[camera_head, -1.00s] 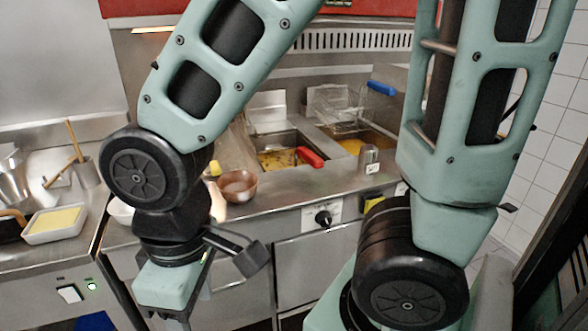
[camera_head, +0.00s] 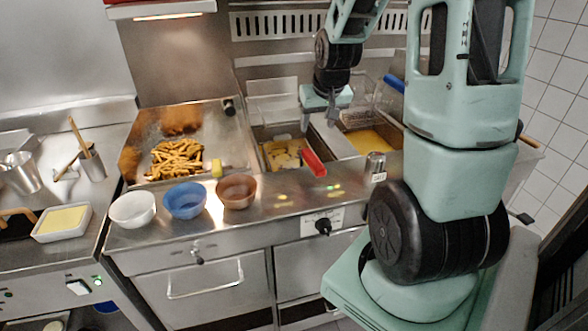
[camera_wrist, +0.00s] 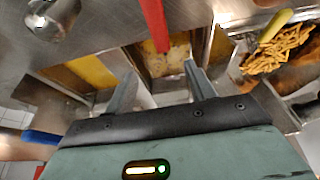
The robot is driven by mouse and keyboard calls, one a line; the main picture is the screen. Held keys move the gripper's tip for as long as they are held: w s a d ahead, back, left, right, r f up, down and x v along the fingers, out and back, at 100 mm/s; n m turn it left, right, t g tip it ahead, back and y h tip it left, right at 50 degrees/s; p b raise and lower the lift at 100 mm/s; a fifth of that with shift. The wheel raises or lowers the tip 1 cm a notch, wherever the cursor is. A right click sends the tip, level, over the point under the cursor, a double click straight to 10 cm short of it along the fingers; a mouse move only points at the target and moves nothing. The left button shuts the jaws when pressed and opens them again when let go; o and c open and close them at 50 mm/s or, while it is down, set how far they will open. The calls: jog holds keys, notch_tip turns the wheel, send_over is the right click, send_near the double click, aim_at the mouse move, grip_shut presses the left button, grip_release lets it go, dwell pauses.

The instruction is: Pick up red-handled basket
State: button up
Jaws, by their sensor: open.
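The red handle (camera_head: 313,163) of the basket sticks out over the front edge of the left fryer well. The basket (camera_head: 287,152) sits down in that well with pale yellow food in it. In the wrist view the red handle (camera_wrist: 154,24) runs down from the top edge to the basket (camera_wrist: 163,60). My gripper (camera_head: 319,120) is above the fryer, behind the handle's free end, and empty. In the wrist view my gripper's two fingers (camera_wrist: 158,82) are apart, with the basket beyond them; they do not touch the handle.
A second basket with a blue handle (camera_head: 394,83) stands at the right well. Fries (camera_head: 176,158) lie in the tray at left. White (camera_head: 133,209), blue (camera_head: 185,200) and brown (camera_head: 237,191) bowls line the counter front. A metal shaker (camera_head: 375,163) stands right of the red handle.

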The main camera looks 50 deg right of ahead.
aim_at(309, 152)
jog(key=p+x, duration=0.1)
jog(key=x, duration=0.9)
jog(key=shift+w+f, duration=0.1)
jog(key=shift+f, duration=0.3)
jog(key=shift+p+x, duration=1.05)
jog(key=shift+x, duration=1.6)
jog(key=shift+w, duration=0.1)
grip_shut()
